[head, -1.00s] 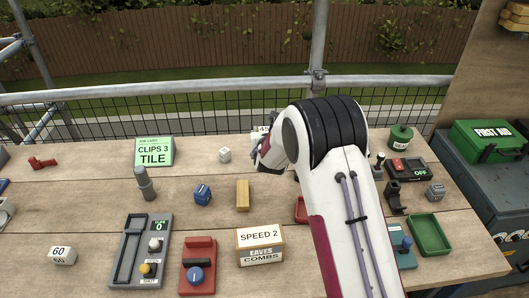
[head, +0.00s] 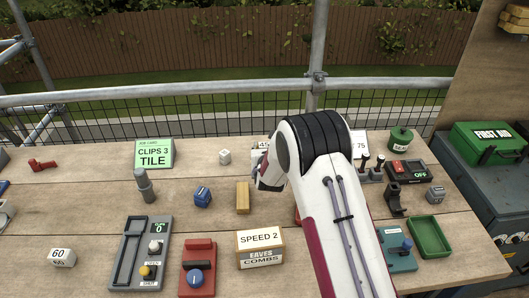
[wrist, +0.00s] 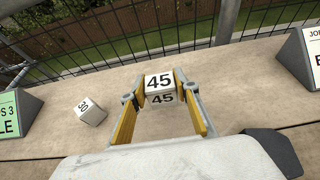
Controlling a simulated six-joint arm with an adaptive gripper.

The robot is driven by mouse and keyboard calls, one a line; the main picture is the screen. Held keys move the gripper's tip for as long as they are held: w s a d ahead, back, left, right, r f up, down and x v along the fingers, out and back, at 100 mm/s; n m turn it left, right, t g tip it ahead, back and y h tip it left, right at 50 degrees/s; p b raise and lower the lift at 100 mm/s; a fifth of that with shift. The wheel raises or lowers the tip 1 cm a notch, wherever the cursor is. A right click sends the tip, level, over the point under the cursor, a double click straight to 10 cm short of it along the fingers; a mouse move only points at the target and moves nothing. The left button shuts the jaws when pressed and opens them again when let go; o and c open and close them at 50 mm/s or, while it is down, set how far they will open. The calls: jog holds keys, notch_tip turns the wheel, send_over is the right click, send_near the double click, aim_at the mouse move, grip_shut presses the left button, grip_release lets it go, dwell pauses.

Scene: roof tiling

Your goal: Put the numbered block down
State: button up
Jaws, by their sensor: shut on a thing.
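The white numbered block 45 (wrist: 160,88) sits between the yellow-padded fingers of my gripper (wrist: 160,104) in the wrist view. My gripper is shut on it. In the head view my gripper (head: 262,166) is at the back of the bench, and a small part of block 45 (head: 262,145) shows past it. I cannot tell whether the block's underside touches the wood. The white block 30 (wrist: 90,110) stands to its left, apart from it; it also shows in the head view (head: 225,156). Another white block, 60 (head: 62,257), lies at the front left.
Railing and mesh run behind the bench. Bare wood surrounds the held block.

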jog(key=shift+f, duration=1.15)
jog(key=shift+f, duration=0.15)
jog(key=o, duration=1.1)
jog(key=shift+s, duration=0.1)
jog(key=shift+s+r, duration=0.35)
jog(key=shift+s, duration=0.1)
jog(key=shift+v, duration=5.4)
jog(key=shift+r, duration=0.1)
